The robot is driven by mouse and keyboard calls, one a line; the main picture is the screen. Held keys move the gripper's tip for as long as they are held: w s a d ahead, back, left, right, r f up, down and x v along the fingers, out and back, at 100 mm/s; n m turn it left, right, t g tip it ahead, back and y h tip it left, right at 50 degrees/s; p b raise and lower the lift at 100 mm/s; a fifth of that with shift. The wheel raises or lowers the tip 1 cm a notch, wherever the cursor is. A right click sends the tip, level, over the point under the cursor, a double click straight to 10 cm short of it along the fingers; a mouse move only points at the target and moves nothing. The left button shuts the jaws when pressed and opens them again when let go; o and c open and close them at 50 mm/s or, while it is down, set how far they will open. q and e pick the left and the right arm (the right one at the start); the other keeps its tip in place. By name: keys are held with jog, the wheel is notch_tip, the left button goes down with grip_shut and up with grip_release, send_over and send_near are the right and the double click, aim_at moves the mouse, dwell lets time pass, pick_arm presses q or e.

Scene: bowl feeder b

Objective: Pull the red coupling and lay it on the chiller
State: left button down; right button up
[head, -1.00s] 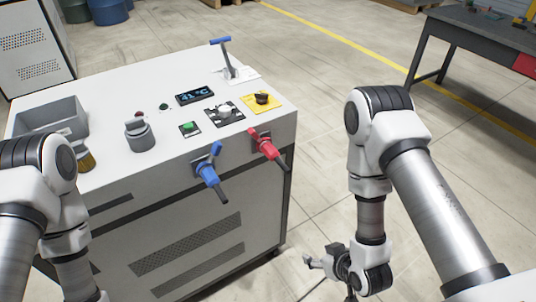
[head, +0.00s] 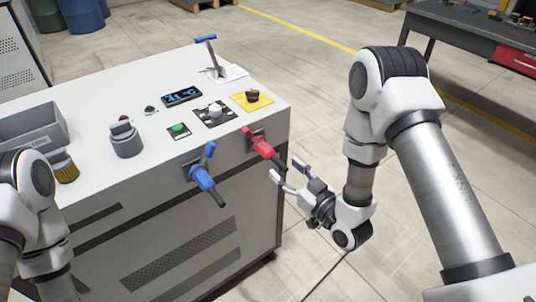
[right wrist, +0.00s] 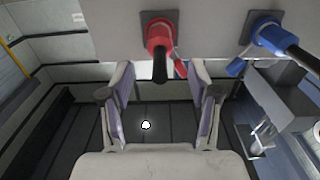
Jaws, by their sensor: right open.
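The red coupling (head: 263,146) sits in its port on the front face of the white chiller (head: 75,118), near the right corner, with a dark hose end pointing down and to the right. It also shows in the right wrist view (right wrist: 159,38), just beyond my fingertips and between them. My right gripper (head: 286,171) is open and empty, just right of and below the coupling, apart from it. In the right wrist view its two fingers (right wrist: 159,72) stand wide apart. My left arm shows at the lower left of the head view, but its gripper is out of frame.
A blue coupling (head: 202,178) is plugged in left of the red one. The chiller top bears a grey bin (head: 30,128), a grey cap (head: 125,142), a display (head: 181,96), knobs, and a blue-handled lever (head: 206,38). A bare stretch of top lies at the back left.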

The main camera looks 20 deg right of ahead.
aim_at(271, 155)
jog(key=x, duration=0.7)
jog(key=shift+w+f, duration=0.1)
jog(key=shift+w, duration=0.05)
jog(key=shift+w+r+b, duration=0.15)
jog(key=shift+r+b, duration=0.2)
jog(key=shift+r, duration=0.4)
dwell(0.4)
grip_shut()
jog(key=shift+s+f, duration=0.35)
jog(key=shift+f, duration=0.1)
